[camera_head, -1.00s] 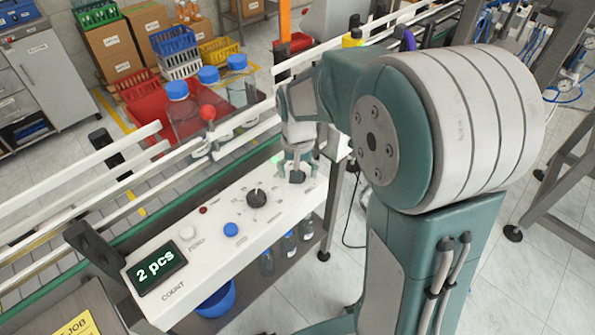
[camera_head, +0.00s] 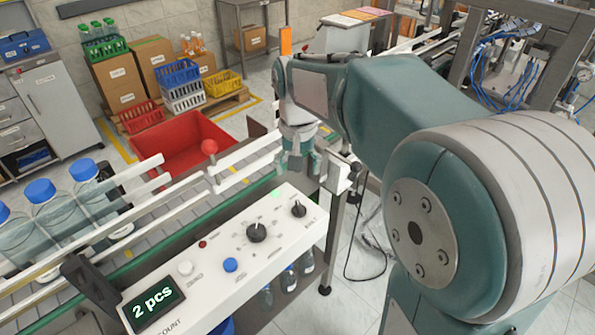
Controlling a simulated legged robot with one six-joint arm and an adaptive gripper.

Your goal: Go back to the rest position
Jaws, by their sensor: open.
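My gripper (camera_head: 300,158) points down with its fingers apart and nothing seen between them. It is above and behind the far right end of the white control panel (camera_head: 205,290), clear of the knobs. The black knob at the panel's right end (camera_head: 298,209) is uncovered, and a second black knob (camera_head: 256,232) sits to its left. A green light (camera_head: 277,194) glows near them. The display (camera_head: 154,302) reads "2 pcs". My arm fills the right side and hides what lies behind it.
Blue-capped bottles (camera_head: 52,206) stand on the conveyor at the left, between white guide rails (camera_head: 85,190). A red bin (camera_head: 185,150) and stacked crates (camera_head: 182,85) stand on the floor behind. A metal frame (camera_head: 505,85) stands at the right.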

